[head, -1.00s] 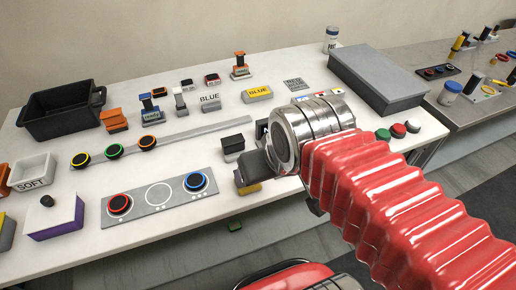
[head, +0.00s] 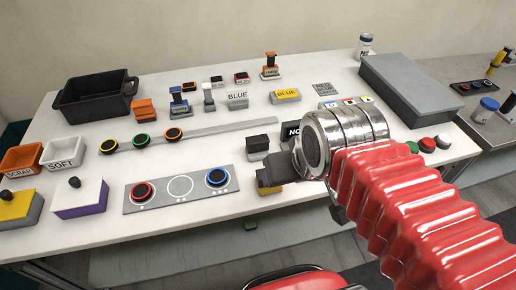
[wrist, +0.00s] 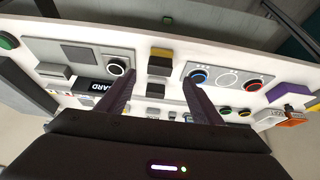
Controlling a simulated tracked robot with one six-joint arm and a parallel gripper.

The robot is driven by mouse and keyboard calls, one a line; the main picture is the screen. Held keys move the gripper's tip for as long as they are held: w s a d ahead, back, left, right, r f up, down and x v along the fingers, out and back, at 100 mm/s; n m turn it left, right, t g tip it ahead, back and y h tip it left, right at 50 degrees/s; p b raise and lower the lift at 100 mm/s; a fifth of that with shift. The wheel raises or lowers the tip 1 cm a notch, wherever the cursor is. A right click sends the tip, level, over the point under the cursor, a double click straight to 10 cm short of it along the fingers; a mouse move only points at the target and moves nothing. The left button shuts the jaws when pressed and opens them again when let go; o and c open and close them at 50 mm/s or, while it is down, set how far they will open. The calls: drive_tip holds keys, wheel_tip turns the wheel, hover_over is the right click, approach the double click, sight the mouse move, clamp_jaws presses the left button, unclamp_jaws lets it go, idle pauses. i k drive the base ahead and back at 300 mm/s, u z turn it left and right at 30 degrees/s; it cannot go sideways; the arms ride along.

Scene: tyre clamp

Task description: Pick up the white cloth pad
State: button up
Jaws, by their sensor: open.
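A white-topped block with a purple side and a dark knob (head: 80,199) lies at the table's front left in the head view. It is the best match for the white cloth pad, but I cannot confirm that it is cloth. Its purple side shows at the right of the wrist view (wrist: 288,92). My gripper (head: 266,180) is well to its right, over the table's front edge. In the wrist view my gripper (wrist: 156,82) is open, with its two dark fingers apart and nothing held. A dark block with a yellow side (wrist: 161,53) shows beyond and between the fingers.
A grey panel (head: 180,205) with red and blue ringed buttons lies between the pad and my gripper. A yellow-and-grey block (head: 20,207) sits left of the pad. The SOFT bin (head: 63,153) and SCRAP bin (head: 22,158) stand behind. A dark block (head: 262,142) is near my gripper.

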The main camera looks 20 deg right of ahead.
sight(257, 147)
drive_tip(key=u, duration=1.9)
drive_tip(key=k, duration=0.7)
drive_tip(key=z, duration=0.65)
drive_tip(key=i, duration=0.9)
drive_tip(key=z, duration=0.05)
